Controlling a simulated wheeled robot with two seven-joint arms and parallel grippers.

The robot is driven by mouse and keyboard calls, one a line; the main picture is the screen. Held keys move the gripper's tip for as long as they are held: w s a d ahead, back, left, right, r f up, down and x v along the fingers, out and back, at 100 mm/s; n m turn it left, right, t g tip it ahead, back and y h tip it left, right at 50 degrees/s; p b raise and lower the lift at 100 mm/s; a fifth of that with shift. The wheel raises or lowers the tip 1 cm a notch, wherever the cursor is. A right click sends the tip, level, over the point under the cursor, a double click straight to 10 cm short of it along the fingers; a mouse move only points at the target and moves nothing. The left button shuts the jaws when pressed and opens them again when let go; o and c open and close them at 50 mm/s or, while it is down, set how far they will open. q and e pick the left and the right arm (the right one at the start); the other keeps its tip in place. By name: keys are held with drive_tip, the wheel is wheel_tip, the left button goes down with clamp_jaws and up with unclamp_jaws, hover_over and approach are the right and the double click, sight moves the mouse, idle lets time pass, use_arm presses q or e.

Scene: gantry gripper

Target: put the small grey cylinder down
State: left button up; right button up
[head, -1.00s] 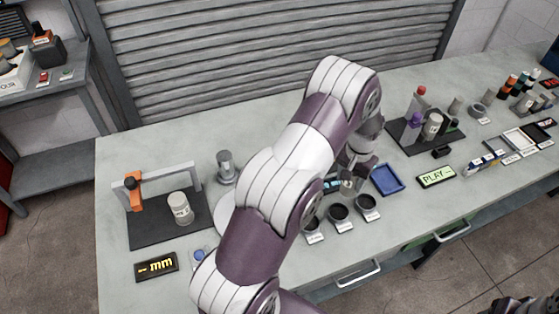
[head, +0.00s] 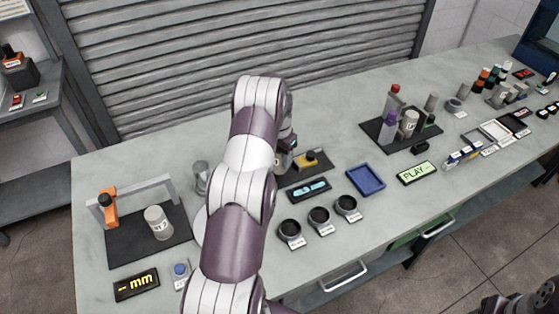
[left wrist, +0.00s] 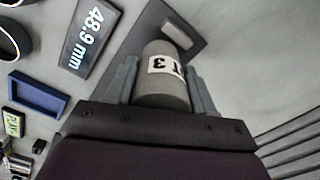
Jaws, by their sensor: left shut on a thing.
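The small grey cylinder (left wrist: 163,92) has a white label with dark characters. My left gripper (left wrist: 162,82) is shut on it, one finger on each side, in the left wrist view. A dark plate (left wrist: 140,48) shows beyond the cylinder; I cannot tell whether the two touch.
In front of the plate lies a lit display (head: 309,190), reading 48.9 mm in the left wrist view (left wrist: 90,32). Three dark round cups (head: 319,216) and a blue tray (head: 366,180) are near. A gantry stand (head: 122,243) with a pale cylinder (head: 158,222) is at left.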

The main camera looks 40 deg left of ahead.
use_arm(q)
drive_tip(key=shift+f, duration=0.65)
drive_tip(key=shift+w+f, duration=0.25)
drive_tip(key=shift+f, duration=0.2)
drive_tip(key=shift+s, duration=0.1)
drive_tip(key=shift+f, duration=0.15)
drive_tip(key=o, duration=1.4)
